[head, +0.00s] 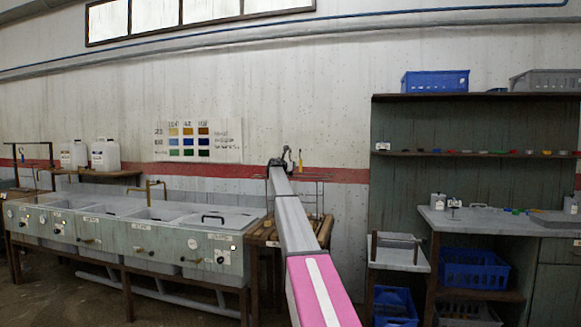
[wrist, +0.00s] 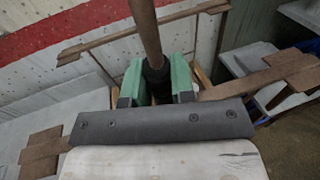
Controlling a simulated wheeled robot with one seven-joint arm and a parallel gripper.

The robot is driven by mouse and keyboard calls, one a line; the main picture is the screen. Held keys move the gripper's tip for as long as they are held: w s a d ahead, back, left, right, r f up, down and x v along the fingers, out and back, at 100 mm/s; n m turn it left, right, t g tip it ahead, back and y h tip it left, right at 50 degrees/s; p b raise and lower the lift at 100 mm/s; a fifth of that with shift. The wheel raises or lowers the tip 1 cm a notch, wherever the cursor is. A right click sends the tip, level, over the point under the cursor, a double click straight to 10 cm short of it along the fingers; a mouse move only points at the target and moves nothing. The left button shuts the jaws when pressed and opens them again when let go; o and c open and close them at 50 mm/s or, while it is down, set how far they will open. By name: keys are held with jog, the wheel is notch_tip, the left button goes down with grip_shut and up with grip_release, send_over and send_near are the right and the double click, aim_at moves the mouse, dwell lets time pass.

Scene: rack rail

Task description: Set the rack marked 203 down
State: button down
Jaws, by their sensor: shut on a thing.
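My gripper (head: 286,162) is at the far end of my outstretched arm, in front of the wall. In the wrist view its green fingers (wrist: 157,82) are shut around the dark grip of a brown rod (wrist: 145,30). The rod appears to belong to the rack (head: 311,181), a thin wire-like frame partly hidden behind my arm in the head view. A brown bar of a frame (wrist: 150,30) crosses behind the rod in the wrist view. No 203 marking is readable. I cannot tell whether the rack touches the wooden slatted stand (head: 325,232) below it.
Right are a small grey table (head: 398,258), a shelf unit (head: 470,96) and blue crates (head: 474,268). A colour chart (head: 197,140) hangs behind.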

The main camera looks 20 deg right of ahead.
jog(key=shift+f, duration=0.3)
dwell(0.5)
grip_release()
jog(key=shift+s+a, duration=0.1)
dwell(0.9)
jog(key=v, duration=1.1)
jog(key=shift+s+a+f, duration=0.25)
jog(key=shift+a, duration=0.1)
dwell(1.5)
